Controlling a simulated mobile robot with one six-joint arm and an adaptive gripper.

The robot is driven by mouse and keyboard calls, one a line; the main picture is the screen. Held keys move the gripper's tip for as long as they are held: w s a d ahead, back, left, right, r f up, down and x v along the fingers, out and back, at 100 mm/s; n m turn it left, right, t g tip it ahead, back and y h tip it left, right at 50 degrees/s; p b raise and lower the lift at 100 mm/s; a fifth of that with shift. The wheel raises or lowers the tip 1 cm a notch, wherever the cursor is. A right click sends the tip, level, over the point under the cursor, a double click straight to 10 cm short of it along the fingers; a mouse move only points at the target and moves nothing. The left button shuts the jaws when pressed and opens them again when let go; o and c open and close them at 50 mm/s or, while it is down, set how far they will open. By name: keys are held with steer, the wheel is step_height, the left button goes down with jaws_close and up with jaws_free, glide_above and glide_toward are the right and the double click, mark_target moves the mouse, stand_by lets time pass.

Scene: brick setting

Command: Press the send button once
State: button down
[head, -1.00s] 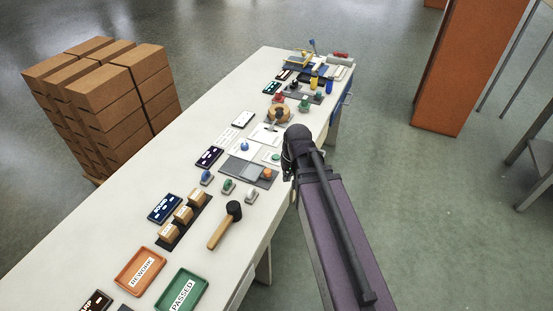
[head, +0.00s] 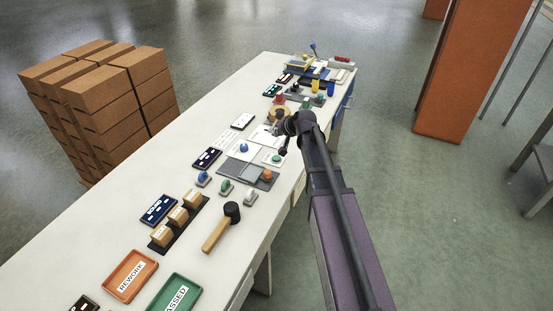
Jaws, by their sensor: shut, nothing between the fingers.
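My gripper (head: 283,150) is small and dark in the head view, at the end of my arm over the right edge of the long white table (head: 120,210). It looks shut and empty, pointing down near a small green button-like piece (head: 277,158) on a white base. I cannot tell whether it touches that piece. No readable label marks a send button, so I cannot tell which piece it is. Red (head: 279,98) and green (head: 307,103) round pieces stand farther along the table, and my arm hides part of the area beside them.
A grey board with blue (head: 244,147) and orange (head: 267,174) knobs lies near my gripper. Closer are several stamps, a mallet (head: 222,228), and orange (head: 131,275) and green (head: 178,294) trays. Stacked cartons (head: 98,105) stand left; an orange cabinet (head: 455,75) stands right.

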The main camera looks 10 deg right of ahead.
mark_target(274, 156)
steer(key=shift+f, duration=0.2)
step_height(274, 156, down, 8)
steer(key=b, duration=0.8)
steer(key=shift+f+b, duration=0.2)
steer(key=shift+b, duration=0.15)
steer(key=shift+f, duration=0.25)
stand_by(1.2)
steer(key=shift+f+b, duration=0.25)
steer(key=shift+b, duration=0.25)
steer(key=shift+f+b, duration=0.4)
steer(key=shift+b, duration=0.05)
stand_by(0.8)
steer(key=shift+r, duration=0.1)
stand_by(0.3)
steer(key=shift+r+p, duration=0.8)
steer(key=shift+p, duration=0.1)
